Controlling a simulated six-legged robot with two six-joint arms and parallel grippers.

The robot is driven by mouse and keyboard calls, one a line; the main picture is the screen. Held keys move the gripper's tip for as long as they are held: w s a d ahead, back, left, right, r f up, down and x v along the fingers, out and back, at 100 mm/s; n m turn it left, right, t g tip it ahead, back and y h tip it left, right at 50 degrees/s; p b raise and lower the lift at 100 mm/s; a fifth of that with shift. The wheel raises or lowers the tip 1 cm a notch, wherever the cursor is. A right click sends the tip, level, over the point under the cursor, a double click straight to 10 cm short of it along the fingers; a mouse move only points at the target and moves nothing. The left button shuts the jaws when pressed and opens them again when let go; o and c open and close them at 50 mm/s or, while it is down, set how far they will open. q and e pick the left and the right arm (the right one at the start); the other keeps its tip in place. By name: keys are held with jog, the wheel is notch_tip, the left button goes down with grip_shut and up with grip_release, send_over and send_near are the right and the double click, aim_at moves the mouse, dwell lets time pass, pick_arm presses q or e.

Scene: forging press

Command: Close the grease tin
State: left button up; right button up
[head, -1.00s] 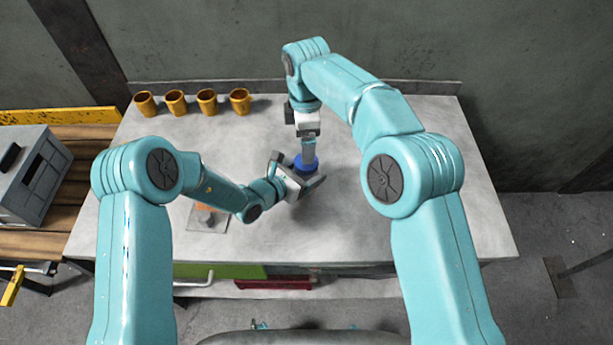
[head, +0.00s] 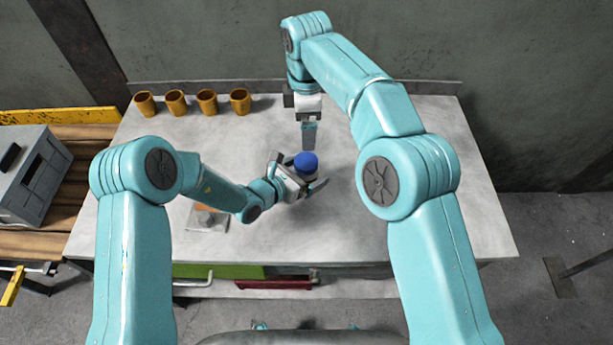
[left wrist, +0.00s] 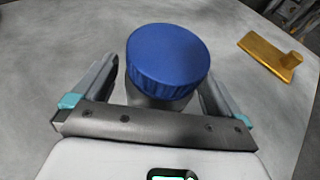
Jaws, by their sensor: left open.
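The grease tin is a grey body (left wrist: 155,98) with a blue lid (left wrist: 167,58) on top, upright on the grey bench. In the head view the blue lid (head: 306,163) shows near the middle of the bench. My left gripper (head: 302,176) is open, with one finger on each side of the tin body, below the lid. In the left wrist view its fingers flank the tin; whether they touch it is unclear. My right gripper (head: 308,135) points down just behind the tin, apart from the lid. Its finger gap is not visible.
Several orange-brown cups (head: 207,101) stand in a row at the back left. A small plate (head: 207,217) lies left of the tin, partly behind my left arm. A yellow handled tool (left wrist: 271,57) lies on the bench. A grey box (head: 32,180) stands on the wooden bench at left.

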pick_arm(q)
jog(key=b+v, duration=0.2)
jog(key=v, duration=1.4)
jog(key=shift+b, duration=0.3)
